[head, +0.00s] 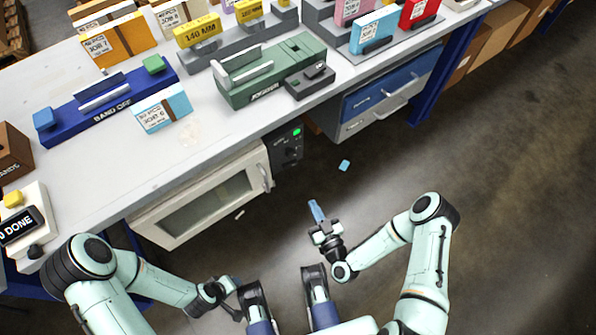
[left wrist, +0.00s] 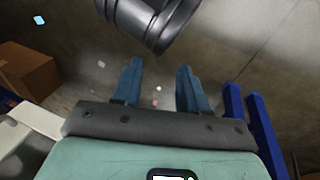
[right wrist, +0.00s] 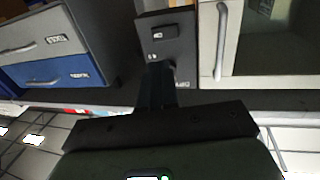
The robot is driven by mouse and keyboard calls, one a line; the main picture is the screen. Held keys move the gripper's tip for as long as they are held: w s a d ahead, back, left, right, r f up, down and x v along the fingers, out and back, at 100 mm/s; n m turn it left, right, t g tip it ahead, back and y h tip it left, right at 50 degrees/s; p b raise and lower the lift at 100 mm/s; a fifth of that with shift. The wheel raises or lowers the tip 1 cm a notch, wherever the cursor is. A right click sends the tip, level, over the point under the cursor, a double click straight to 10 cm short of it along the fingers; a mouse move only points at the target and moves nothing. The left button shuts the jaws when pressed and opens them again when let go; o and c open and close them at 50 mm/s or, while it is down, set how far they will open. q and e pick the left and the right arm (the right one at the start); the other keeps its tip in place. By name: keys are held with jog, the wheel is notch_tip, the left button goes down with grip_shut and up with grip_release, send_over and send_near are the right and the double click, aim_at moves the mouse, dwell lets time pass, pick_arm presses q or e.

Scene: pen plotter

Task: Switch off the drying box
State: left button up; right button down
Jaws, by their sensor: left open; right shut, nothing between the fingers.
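The drying box (head: 205,200) is a cream box with a windowed door and a vertical handle, under the bench. Its dark control panel (head: 286,150) is at the door's right, with a lit green display or lamp. The right wrist view shows the panel (right wrist: 180,48) upside down, with a small dark switch (right wrist: 164,31). My right gripper (head: 316,206) is shut and empty, in front of the panel; its fingers (right wrist: 158,85) point at the panel and overlap its lower part in that view. I cannot tell whether they touch it. My left gripper (left wrist: 160,85) is open and empty, low at the left.
A drawer unit (head: 385,95) with a blue front stands right of the panel. The bench top (head: 60,180) above carries a blue "BAND OFF" device (head: 105,105), a green jogger (head: 270,75) and coloured cards. The floor (head: 430,150) at right is open, with a small blue piece (head: 344,165).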

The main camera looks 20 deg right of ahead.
jog(key=shift+w, duration=0.1)
jog(key=b, duration=0.2)
send_near(293, 166)
jog(key=w, duration=0.3)
jog(key=w+b, duration=0.1)
jog(key=w, duration=0.1)
jog(key=shift+w+a+r, duration=0.1)
jog(key=shift+w+a, duration=0.15)
jog(key=shift+a, duration=0.15)
pick_arm(q)
jog(key=shift+s+a+f, duration=0.1)
jog(key=shift+a+f, duration=0.25)
jog(key=shift+f, duration=0.5)
jog(key=shift+w+a+f, duration=0.1)
jog(key=shift+a+f, duration=0.25)
jog(key=shift+f, duration=0.45)
jog(key=shift+s+a+f, duration=0.1)
jog(key=shift+a+f, duration=0.25)
jog(key=shift+f, duration=0.5)
pick_arm(e)
jog(key=shift+w+a, duration=0.1)
jog(key=shift+w, duration=0.55)
